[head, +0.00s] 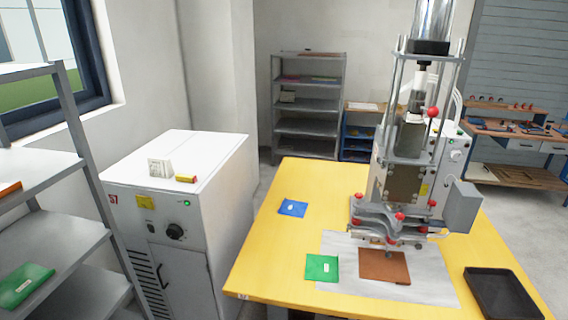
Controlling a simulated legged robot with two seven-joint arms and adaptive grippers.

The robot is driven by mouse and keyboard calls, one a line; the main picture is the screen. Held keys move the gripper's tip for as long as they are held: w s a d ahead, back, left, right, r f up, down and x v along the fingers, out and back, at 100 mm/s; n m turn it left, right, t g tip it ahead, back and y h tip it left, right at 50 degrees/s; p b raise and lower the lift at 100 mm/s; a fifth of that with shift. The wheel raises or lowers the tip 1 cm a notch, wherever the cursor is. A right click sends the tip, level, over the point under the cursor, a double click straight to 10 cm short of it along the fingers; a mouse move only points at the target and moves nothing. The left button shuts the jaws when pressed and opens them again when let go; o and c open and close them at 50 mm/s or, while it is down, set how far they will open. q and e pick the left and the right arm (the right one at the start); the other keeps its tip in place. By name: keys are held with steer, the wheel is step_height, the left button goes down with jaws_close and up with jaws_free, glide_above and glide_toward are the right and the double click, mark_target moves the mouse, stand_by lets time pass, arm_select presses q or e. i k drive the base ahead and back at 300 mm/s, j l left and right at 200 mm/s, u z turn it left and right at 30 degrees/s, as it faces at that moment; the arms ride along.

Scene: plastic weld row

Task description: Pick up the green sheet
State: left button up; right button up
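A green sheet (322,268) with a small white label lies flat on the yellow table, partly on the pale mat, left of a brown plate. Another green piece (25,284) with a white label lies on a grey shelf at the far left. Neither of my grippers is in view, and nothing touches either green piece.
The yellow table (262,262) also bears a blue piece (292,208), a brown plate (385,266) under the welding press (405,170), and a black tray (500,292). A white cabinet (190,165) stands left of the table. The table's left part is mostly clear.

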mark_target(321, 267)
steer(key=i+l, duration=0.25)
steer(key=l, duration=0.15)
steer(key=i+l, duration=0.25)
steer(key=l, duration=0.15)
steer(key=i+l, duration=0.25)
steer(key=l, duration=0.15)
